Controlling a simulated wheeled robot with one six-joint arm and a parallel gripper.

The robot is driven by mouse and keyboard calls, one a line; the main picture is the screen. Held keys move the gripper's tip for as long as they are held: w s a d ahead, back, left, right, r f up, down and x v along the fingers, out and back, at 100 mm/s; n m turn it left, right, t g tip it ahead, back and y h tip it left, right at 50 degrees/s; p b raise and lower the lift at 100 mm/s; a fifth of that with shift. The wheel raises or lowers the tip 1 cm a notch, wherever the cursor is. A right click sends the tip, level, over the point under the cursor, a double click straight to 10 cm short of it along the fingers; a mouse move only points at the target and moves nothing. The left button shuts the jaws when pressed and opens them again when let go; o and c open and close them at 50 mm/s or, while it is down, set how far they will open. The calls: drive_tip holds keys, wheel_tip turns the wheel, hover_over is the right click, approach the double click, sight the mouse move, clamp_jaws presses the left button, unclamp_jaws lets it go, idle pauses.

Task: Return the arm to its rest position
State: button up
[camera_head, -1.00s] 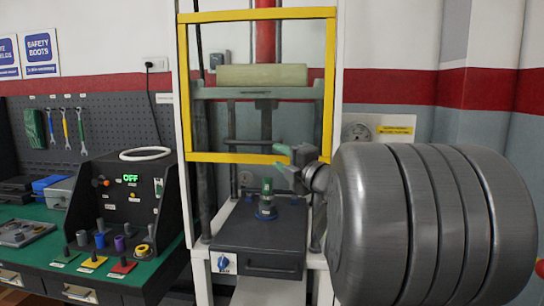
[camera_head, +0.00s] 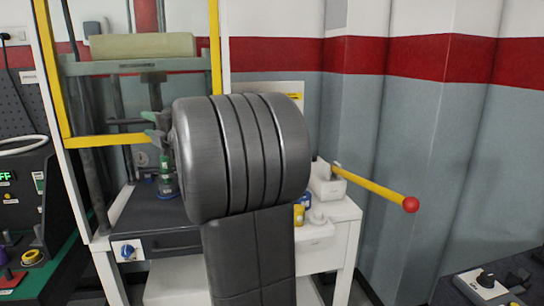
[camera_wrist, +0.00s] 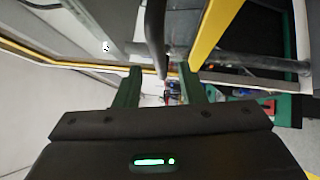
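My arm's large grey joint fills the middle of the head view and hides most of my wrist. My gripper (camera_head: 152,128) shows its green fingertips just left of that joint, in front of the yellow-framed press. In the wrist view my gripper (camera_wrist: 160,88) has its two green fingers apart, with nothing held between them. A small green piece with a blue base (camera_head: 165,178) stands on the press's lower platform, below my gripper and apart from it.
The yellow press frame (camera_head: 100,141) stands close behind my gripper. A yellow lever with a red knob (camera_head: 375,188) sticks out to the right from a white unit (camera_head: 325,185). A green-topped bench with a black control box (camera_head: 22,200) is at left. A dark panel with a knob is at lower right.

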sight(142, 122)
drive_tip(key=x, duration=0.5)
drive_tip(key=shift+w+a+p, duration=0.1)
drive_tip(key=shift+a+p, duration=0.05)
drive_tip(key=shift+p, duration=0.25)
drive_tip(key=shift+f+b, duration=0.3)
drive_tip(key=shift+f, duration=0.2)
drive_tip(key=shift+f, duration=0.1)
